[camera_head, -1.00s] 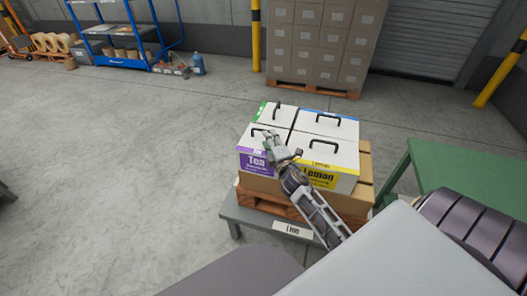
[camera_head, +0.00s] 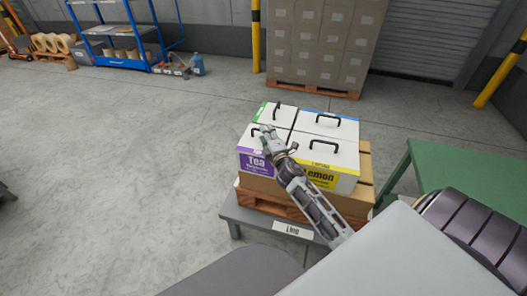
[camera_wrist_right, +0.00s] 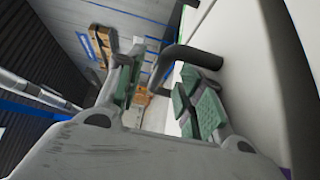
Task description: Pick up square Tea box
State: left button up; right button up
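The Tea box (camera_head: 254,163) is a white square box with a purple label and a black top handle. It is at the front left of a group of boxes on a stand. My right gripper (camera_head: 266,134) is over its top, by the handle, and partly hides it. In the right wrist view the fingers of the gripper (camera_wrist_right: 158,88) are apart. The black handle (camera_wrist_right: 188,54) reaches into the space between them, past the right finger. I cannot tell whether a finger touches it. My left gripper is not in view.
A yellow-labelled Lemon box (camera_head: 320,178) stands directly right of the Tea box. Green-edged and blue-edged boxes (camera_head: 330,125) stand behind. All rest on cardboard and a pallet on a grey stand (camera_head: 243,215). A green table (camera_head: 460,170) is at the right.

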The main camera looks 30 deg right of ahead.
jog(key=shift+x, duration=1.2)
grip_shut()
